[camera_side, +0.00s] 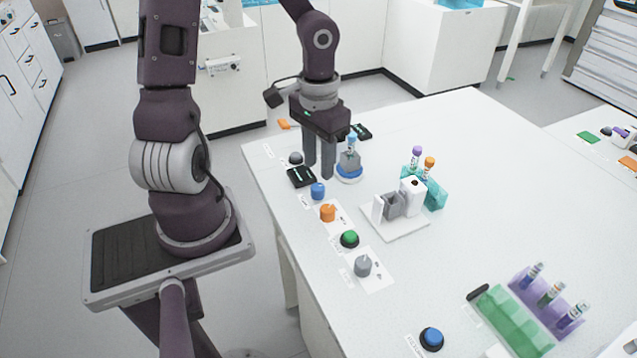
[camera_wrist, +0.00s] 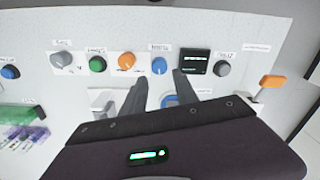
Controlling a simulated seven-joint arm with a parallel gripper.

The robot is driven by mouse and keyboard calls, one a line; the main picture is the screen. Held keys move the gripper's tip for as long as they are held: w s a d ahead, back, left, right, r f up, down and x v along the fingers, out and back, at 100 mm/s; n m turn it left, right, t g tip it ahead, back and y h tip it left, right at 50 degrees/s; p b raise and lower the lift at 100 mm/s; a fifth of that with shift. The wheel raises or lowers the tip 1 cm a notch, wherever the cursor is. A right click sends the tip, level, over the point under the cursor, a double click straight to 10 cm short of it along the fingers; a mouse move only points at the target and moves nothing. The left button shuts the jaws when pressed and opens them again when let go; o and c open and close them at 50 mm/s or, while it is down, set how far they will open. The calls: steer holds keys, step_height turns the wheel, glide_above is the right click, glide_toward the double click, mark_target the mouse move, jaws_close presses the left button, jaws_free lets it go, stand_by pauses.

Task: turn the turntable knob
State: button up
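Several knobs and buttons line the table's near edge: a blue knob (camera_side: 317,190), an orange knob (camera_side: 328,212), a green button (camera_side: 349,238) and grey knobs (camera_side: 364,266) (camera_side: 296,158). Their labels are too small to read, so I cannot tell which is the turntable's. My gripper (camera_side: 318,171) points down, open and empty, close behind the blue knob. In the wrist view, the blue knob (camera_wrist: 159,66) appears just beyond the gap between my gripper's fingertips (camera_wrist: 159,77). A blue-based round stand (camera_side: 349,174), possibly the turntable, holds a blue-capped tube beside the fingers.
A small black display (camera_side: 300,176) sits close to my fingers. A white device (camera_side: 411,196) and a teal rack (camera_side: 428,187) with capped tubes stand to the right. Green and purple racks (camera_side: 512,318) and a blue button (camera_side: 431,339) are farther forward.

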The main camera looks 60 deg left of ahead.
mark_target(319, 187)
step_height(319, 187, down, 6)
steer(key=shift+f, duration=0.15)
jaws_close()
stand_by(0.3)
steer(key=m, duration=0.5)
steer(key=shift+d+m, duration=0.1)
steer(key=shift+m, duration=0.3)
steer(key=m, duration=0.5)
steer(key=shift+m, duration=0.6)
jaws_free()
